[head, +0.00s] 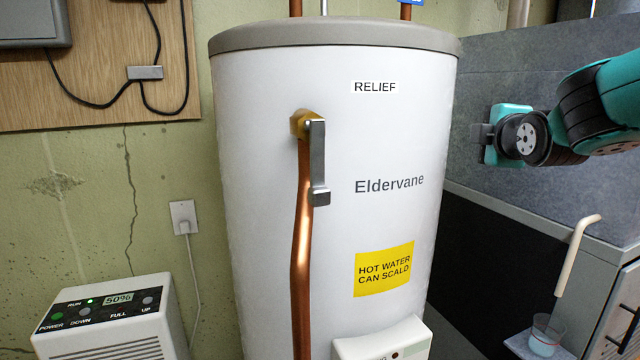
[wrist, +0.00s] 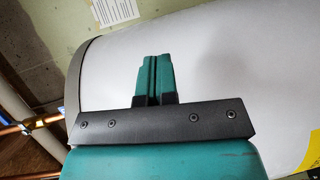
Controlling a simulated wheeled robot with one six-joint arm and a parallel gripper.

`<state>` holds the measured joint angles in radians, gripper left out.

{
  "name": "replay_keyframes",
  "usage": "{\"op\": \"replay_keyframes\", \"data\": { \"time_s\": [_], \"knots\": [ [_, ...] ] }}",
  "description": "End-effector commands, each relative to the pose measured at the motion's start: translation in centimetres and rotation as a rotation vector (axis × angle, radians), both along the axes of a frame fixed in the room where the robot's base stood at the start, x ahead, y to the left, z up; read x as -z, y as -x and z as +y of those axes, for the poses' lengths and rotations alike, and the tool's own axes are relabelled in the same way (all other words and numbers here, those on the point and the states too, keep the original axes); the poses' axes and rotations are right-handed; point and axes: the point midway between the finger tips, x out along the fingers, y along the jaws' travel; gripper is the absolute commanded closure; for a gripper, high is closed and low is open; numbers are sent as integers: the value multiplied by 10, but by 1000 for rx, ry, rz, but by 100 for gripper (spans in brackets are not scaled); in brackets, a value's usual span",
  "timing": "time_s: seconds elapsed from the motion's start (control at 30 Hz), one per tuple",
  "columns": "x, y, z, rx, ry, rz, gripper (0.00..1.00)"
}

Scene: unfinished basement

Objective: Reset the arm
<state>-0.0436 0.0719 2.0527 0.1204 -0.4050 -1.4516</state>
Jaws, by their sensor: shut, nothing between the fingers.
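My gripper (wrist: 153,80) is shut and empty in the wrist view, its teal fingers together in front of the white tank wall. In the head view my arm reaches in from the right edge, and my gripper (head: 477,134) points left, at the right side of the water heater. I cannot tell the exact gap between the fingertips and the tank. The white water heater (head: 250,190) stands upright in the middle of the head view. It also fills much of the wrist view (wrist: 240,70). Its relief valve lever (head: 318,160) hangs down beside a copper pipe (head: 302,250).
A dehumidifier (head: 110,320) stands at lower left, near a wall outlet (head: 184,217). A grey cabinet (head: 540,220) is at right, below my arm. A small cup (head: 546,335) sits under a beige pipe (head: 575,255) at lower right. Pipes (wrist: 35,124) show at left in the wrist view.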

Motion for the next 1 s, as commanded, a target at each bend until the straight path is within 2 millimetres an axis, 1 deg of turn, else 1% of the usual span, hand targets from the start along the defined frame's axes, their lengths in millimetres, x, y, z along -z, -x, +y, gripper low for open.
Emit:
{"op": "replay_keyframes", "data": {
  "time_s": [0.03, 0.07, 0.1, 0.17, 0.2, 0.27, 0.3, 0.37, 0.4, 0.47, 0.5, 0.53, 0.57, 0.6, 0.67, 0.7, 0.73, 0.8, 0.83, 0.9, 1.0],
  "knots": [
    [37, 15, -1, 32, -155, 123, 100],
    [59, 26, -2, 61, -253, 196, 100],
    [86, 42, -2, 112, -380, 291, 100],
    [123, 69, -2, 209, -557, 424, 100],
    [145, 88, -1, 284, -665, 506, 100],
    [175, 118, 0, 411, -808, 616, 100],
    [192, 139, 0, 502, -891, 681, 100],
    [214, 170, 2, 646, -1001, 765, 100],
    [226, 191, 3, 747, -1063, 813, 100],
    [243, 222, 4, 907, -1144, 874, 100],
    [252, 244, 5, 1019, -1189, 910, 100],
    [247, 250, 18, 1008, -1202, 944, 100],
    [237, 252, 37, 938, -1195, 992, 100],
    [228, 260, 57, 870, -1183, 1055, 100],
    [215, 275, 84, 778, -1156, 1147, 100],
    [207, 286, 98, 721, -1133, 1203, 100],
    [201, 295, 109, 677, -1115, 1241, 100],
    [189, 315, 128, 587, -1067, 1320, 100],
    [184, 323, 134, 554, -1047, 1347, 100],
    [177, 337, 144, 494, -1006, 1396, 100],
    [171, 349, 151, 450, -975, 1431, 100]
  ]
}}
